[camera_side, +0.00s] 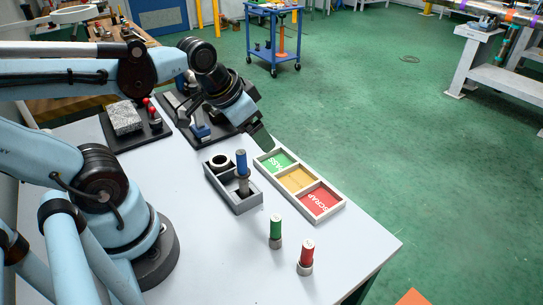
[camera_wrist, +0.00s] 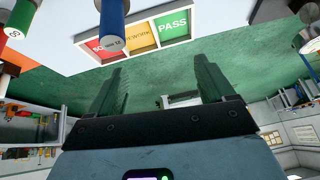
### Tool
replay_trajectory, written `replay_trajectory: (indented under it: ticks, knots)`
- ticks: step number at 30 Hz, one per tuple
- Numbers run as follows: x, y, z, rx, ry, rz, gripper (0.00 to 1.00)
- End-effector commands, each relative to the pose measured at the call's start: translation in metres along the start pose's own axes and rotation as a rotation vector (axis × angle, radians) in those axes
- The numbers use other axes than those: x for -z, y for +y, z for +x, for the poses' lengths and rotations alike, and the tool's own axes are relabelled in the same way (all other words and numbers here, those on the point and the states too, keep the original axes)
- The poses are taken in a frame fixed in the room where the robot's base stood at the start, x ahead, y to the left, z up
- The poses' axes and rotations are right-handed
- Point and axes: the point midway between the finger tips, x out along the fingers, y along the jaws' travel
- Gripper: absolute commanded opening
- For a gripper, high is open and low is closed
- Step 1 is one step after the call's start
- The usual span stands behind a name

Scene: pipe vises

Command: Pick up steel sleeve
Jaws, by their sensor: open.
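A short grey ring, which looks like the steel sleeve (camera_side: 219,161), sits at the back left of a dark grey holder (camera_side: 247,203). Its dark bore faces up. A blue-handled gauge (camera_side: 241,162) stands upright in the same holder, in front and to the right of the ring; its blue handle also shows at the top of the wrist view (camera_wrist: 112,28). My gripper (camera_side: 266,148) is to the right of the holder, near the PASS end of the sorting tray. In the wrist view its two green fingers (camera_wrist: 162,75) are wide apart with nothing between them.
A tray (camera_side: 331,212) has green PASS, yellow and red SCRAP compartments, all empty. A green gauge (camera_side: 276,230) and a red gauge (camera_side: 306,256) stand at the front. A granite block (camera_side: 125,117) and dark fixtures are at the back left.

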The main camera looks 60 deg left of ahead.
Motion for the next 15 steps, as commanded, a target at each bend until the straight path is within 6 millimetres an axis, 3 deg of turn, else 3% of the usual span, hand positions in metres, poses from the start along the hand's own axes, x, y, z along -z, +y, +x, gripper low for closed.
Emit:
replay_trajectory:
  ticks: [3, 9, 15]
  knots:
    - [-0.008, -0.031, -0.005, 0.010, -0.152, 0.097, 0.82]
    - [-0.028, -0.071, -0.019, -0.075, -0.378, 0.259, 0.82]
    - [-0.039, -0.089, -0.029, -0.162, -0.476, 0.342, 0.82]
